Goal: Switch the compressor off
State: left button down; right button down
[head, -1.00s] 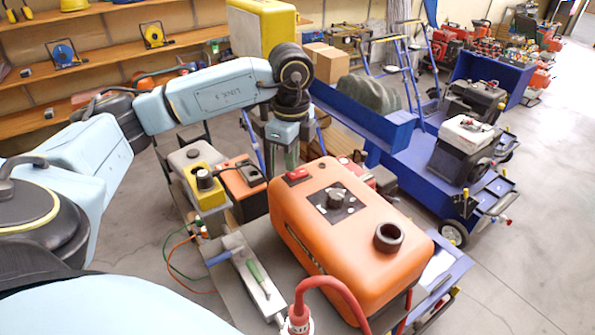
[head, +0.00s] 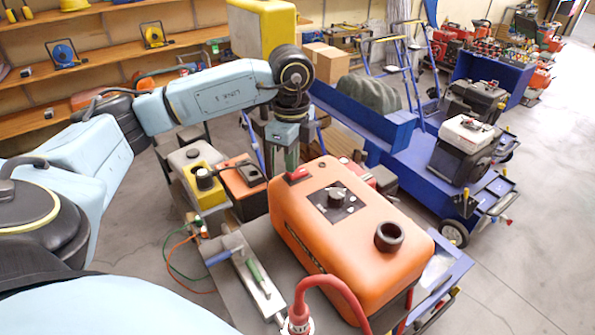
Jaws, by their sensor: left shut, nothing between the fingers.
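The orange compressor (head: 350,250) stands on a grey bench in the middle of the head view. Its top has a red switch (head: 298,176) at the far left corner, a dark panel with a round knob (head: 336,197), and a black round port (head: 389,236). My left gripper (head: 291,172) points down at the red switch, its fingers shut and empty. The fingertips partly cover the switch; I cannot tell whether they touch it or which way it is set. My right gripper is not in view.
A yellow-and-grey unit (head: 206,187) and an orange-and-black box (head: 244,183) stand left of the compressor. A red hose (head: 335,285) arches at the near edge. Blue carts (head: 440,180) stand to the right.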

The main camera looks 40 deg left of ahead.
pick_arm(q)
jog(key=shift+f+b, duration=0.5)
jog(key=shift+f, duration=0.3)
jog(key=shift+r, duration=0.15)
notch_tip(320, 180, up, 7)
jog(key=p, duration=0.5)
jog(key=shift+p, duration=0.35)
dwell(0.5)
